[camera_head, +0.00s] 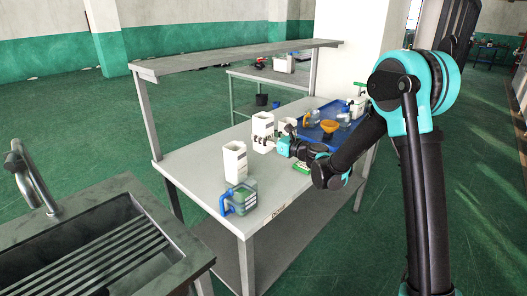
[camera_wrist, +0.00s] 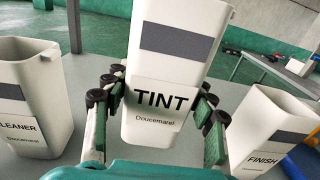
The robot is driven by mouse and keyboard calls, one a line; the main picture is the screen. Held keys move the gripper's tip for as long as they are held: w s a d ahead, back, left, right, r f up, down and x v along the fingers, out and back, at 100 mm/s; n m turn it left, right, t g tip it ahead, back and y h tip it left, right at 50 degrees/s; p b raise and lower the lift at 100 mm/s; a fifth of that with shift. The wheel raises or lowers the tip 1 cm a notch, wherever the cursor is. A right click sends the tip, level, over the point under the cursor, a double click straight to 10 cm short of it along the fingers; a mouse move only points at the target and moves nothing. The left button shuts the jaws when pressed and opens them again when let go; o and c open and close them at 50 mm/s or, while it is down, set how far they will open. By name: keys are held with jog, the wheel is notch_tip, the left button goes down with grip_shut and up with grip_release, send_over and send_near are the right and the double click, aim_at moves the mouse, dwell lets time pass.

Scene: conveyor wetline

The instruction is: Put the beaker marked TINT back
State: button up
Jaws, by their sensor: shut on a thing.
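The white TINT beaker (camera_wrist: 170,68) is upright in the middle of the wrist view, with a grey band above its label. My gripper (camera_wrist: 158,108) is shut on it, with fingers on both sides. In the head view, the beaker (camera_head: 262,124) is over the grey table, and my gripper (camera_head: 272,141) reaches it from the right. I cannot tell whether its base touches the tabletop. A white CLEANER beaker (camera_wrist: 32,95) stands to its left and a white FINISH beaker (camera_wrist: 268,128) to its right.
The table (camera_head: 200,155) also holds a jug with a blue handle (camera_head: 240,198) near its front corner. A blue tray (camera_head: 312,132) with an orange funnel (camera_head: 329,126) is at the right. A shelf (camera_head: 235,57) spans above the table's back. A sink (camera_head: 100,240) is at lower left.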

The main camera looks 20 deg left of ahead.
aim_at(264, 150)
jog(key=shift+f, duration=3.35)
jog(key=shift+f, duration=0.15)
jog(key=o, duration=1.5)
jog(key=shift+d, duration=0.2)
jog(key=v, duration=1.1)
jog(key=shift+s+d+r, duration=0.2)
jog(key=shift+d, duration=0.15)
jog(key=shift+d, duration=0.1)
